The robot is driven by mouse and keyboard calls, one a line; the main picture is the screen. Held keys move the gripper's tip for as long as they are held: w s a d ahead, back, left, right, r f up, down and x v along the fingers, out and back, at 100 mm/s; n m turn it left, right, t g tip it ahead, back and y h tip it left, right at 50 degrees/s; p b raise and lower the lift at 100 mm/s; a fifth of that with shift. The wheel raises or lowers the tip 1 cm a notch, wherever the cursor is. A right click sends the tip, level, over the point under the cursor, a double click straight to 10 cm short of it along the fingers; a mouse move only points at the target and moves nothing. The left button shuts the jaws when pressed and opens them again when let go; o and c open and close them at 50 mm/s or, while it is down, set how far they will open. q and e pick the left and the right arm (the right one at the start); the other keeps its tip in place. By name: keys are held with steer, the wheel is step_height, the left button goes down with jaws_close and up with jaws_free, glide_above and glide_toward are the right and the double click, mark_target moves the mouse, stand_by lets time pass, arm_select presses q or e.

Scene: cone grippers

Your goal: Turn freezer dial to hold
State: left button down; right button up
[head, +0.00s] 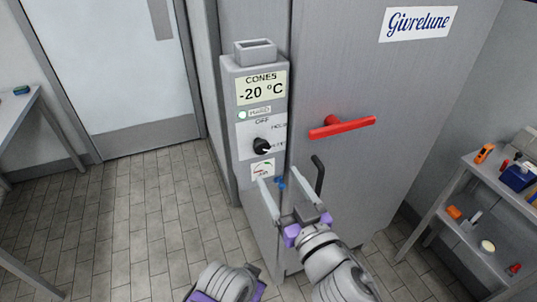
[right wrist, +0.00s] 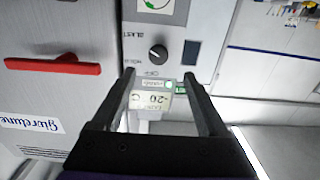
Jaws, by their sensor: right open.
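The black freezer dial (head: 261,146) sits on the grey control box under the -20 °C display (head: 262,88). OFF is printed above it, with HOLD and BLAST at its right. Its exact pointer direction is hard to read. The right wrist view shows the dial (right wrist: 158,53) upside down, beyond the fingertips and untouched. My right gripper (head: 274,181) is open and empty, just below the dial and near the gauge (head: 263,169); its fingers also show in the right wrist view (right wrist: 160,85). A grey arm part of mine shows at the bottom, but no left fingers are visible.
A red handle (head: 342,127) sticks out from the freezer door (head: 375,80) right of the box. A shelf unit (head: 484,160) with small items stands at the far right. A table (head: 25,105) is at the left. The tiled floor (head: 140,215) at left is clear.

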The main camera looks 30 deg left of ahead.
mark_target(264, 149)
steer(key=x, duration=0.8)
steer(key=shift+w+a+p, duration=0.2)
steer(key=shift+w+p, duration=0.2)
jaws_close()
steer(key=shift+n, duration=0.3)
steer(key=n, duration=0.2)
steer(key=shift+n, duration=0.4)
steer(key=n, duration=0.2)
steer(key=shift+n+p, duration=0.3)
steer(key=shift+p, duration=0.1)
steer(key=n+p, duration=0.1)
steer(key=n, duration=0.4)
steer(key=shift+d+n, duration=0.1)
steer(key=shift+n, duration=0.2)
